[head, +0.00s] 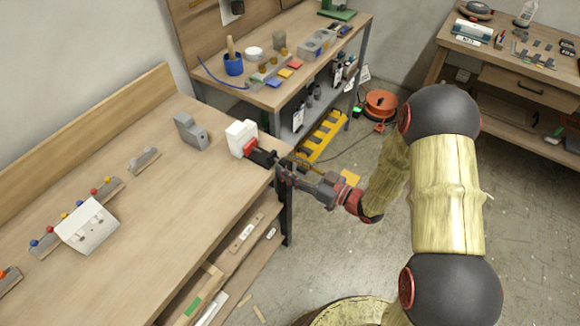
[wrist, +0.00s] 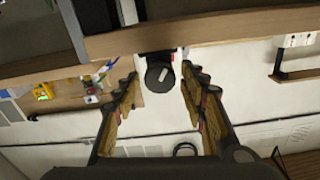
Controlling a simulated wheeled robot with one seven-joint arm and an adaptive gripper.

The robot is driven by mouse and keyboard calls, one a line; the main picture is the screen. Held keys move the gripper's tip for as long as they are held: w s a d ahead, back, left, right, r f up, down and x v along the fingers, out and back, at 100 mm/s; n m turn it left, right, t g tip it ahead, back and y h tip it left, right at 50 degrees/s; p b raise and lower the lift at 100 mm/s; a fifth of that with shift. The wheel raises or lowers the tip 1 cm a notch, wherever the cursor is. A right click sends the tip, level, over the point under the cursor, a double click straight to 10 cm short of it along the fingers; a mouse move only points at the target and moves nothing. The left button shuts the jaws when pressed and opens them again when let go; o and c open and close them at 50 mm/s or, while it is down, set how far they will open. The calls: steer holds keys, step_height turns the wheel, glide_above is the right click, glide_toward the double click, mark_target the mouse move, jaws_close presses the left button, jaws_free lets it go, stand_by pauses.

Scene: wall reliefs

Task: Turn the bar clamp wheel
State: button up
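The bar clamp wheel (wrist: 158,77) is a dark round disc with a light grey bar across its face, in the upper middle of the wrist view. It sits at the edge of a wooden bench (wrist: 220,27). My gripper (head: 284,167) is open, with one finger on each side of the wheel in the wrist view. Gaps show between the fingers and the wheel; how far ahead the wheel lies is hard to tell. In the head view, a black clamp part (head: 262,157) with red joins a white block (head: 240,137) at the bench corner; my gripper hides the wheel there.
The bench (head: 150,235) holds a grey block (head: 190,131) and a white box (head: 87,226) with coloured knobs nearby. A second table (head: 230,88) with small items stands behind. A yellow step (head: 323,137) and orange cable reel (head: 380,104) are on the floor beyond my gripper.

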steer(key=c, duration=0.9)
steer(key=shift+o, duration=0.2)
steer(key=shift+p, duration=0.35)
steer(key=m+p, duration=0.3)
steer(key=shift+r, duration=0.2)
steer(key=m+p, duration=0.3)
steer(key=shift+m, duration=0.3)
steer(key=m+p, duration=0.4)
steer(key=shift+f, duration=0.1)
steer(key=shift+d+f+m+p, duration=0.1)
steer(key=shift+m+p, duration=0.8)
steer(key=shift+m, duration=0.8)
steer(key=shift+w, duration=0.1)
steer(key=o, duration=1.2)
steer(key=shift+c, duration=0.2)
